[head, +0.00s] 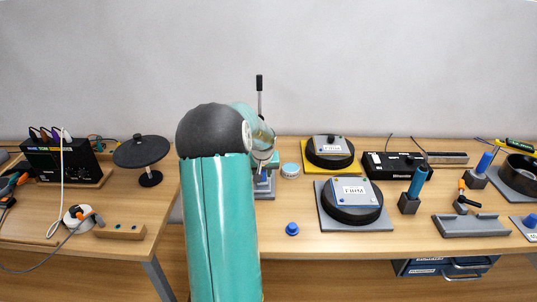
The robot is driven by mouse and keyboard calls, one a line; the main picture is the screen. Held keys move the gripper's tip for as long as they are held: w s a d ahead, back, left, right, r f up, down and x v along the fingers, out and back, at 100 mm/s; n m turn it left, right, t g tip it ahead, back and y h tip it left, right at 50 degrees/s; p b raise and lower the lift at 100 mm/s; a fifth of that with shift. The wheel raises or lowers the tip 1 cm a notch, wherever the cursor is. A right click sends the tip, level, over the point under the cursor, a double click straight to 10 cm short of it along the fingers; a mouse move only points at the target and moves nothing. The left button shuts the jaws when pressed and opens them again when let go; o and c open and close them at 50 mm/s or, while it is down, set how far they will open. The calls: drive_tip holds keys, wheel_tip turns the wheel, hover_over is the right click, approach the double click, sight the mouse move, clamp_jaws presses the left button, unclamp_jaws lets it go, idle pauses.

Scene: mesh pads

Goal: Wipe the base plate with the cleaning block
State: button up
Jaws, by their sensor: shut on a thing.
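My teal arm fills the centre of the head view and hides what lies behind it. My gripper is not seen; it is hidden behind my arm. No cleaning block shows. I cannot tell for sure which plate is the base plate. A grey stand with a black-tipped upright lever (260,88) is partly hidden just right of my arm, and its grey foot (265,190) rests on the table. A larger grey slab (384,219) lies right of it, under a black disc (352,214) that carries a labelled silver plate (354,191).
A second silver plate (330,145) sits on a disc over a yellow base. A round tin (290,171) and a blue knob (292,229) stand on the table. A blue-handled tool (418,182) and a grey tray (470,226) are right. A gap separates the left table (80,238).

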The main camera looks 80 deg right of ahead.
drive_tip(key=shift+s+d, duration=0.15)
drive_tip(key=shift+s, duration=0.85)
drive_tip(key=shift+a, duration=0.25)
